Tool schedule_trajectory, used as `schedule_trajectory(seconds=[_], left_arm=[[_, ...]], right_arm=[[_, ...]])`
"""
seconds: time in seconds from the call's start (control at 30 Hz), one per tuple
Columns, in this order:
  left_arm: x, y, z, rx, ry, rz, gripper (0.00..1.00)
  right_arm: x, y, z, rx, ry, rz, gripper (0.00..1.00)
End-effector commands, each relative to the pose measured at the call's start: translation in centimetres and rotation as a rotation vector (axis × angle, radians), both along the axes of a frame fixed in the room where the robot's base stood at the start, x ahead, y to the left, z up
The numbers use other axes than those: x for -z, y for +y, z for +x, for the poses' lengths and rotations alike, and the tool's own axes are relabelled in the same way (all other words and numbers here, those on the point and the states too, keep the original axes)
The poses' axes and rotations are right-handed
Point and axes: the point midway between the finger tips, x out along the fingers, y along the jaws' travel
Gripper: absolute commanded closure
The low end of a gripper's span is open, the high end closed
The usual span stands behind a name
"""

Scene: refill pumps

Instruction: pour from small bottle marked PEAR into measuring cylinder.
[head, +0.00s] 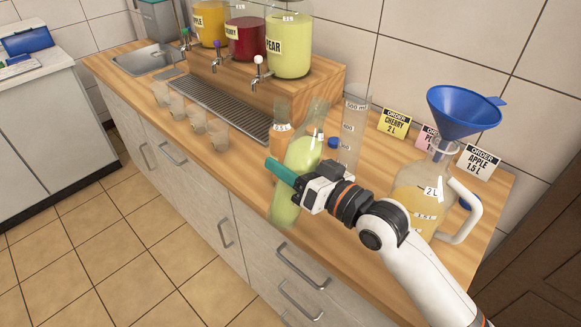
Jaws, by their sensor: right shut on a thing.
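A small clear bottle (302,155) with pale yellow-green liquid is in my right gripper (283,172). The gripper's teal fingers are shut around its body. The bottle leans, its neck up and to the right, in front of the counter's edge in the picture. No PEAR marking shows on it. The measuring cylinder (352,125), clear with a scale up to 500 ml, stands upright on the counter, behind and to the right of the bottle. It looks empty, and its lower part is hidden by my gripper. My left gripper is not in view.
A glass jug (415,200) with amber liquid and a blue funnel (462,112) stands right of the cylinder. Another small bottle (281,125) stands behind the held one. Order cards (394,123) line the wall. Several cups (197,118) and dispensers (289,45) are at left.

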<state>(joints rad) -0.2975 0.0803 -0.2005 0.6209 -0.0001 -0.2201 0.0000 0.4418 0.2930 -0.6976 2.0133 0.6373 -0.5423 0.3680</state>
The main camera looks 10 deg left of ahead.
Motion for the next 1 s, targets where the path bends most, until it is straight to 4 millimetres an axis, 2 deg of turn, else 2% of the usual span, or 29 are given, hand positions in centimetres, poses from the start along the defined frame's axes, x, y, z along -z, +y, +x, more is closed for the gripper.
schedule_trajectory(seconds=[0.03, 0.2, 0.7, 0.77, 1.0], left_arm=[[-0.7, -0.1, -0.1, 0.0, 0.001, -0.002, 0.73], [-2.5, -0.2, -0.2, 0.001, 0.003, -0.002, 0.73], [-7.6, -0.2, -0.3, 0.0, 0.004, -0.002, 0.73], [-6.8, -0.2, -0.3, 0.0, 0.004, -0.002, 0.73], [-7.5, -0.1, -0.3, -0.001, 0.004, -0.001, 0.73]], right_arm=[[-1.1, -0.1, 0.1, 0.0, 0.027, 0.031, 0.94], [-2.9, -0.4, 0.5, 0.0, 0.18, 0.143, 0.94], [-7.8, -1.7, 2.3, 0.001, 0.559, 0.417, 0.94], [-7.0, -1.6, 2.2, 0.0, 0.552, 0.409, 0.94], [-7.5, -1.4, 2.4, 0.0, 0.56, 0.415, 0.94]])
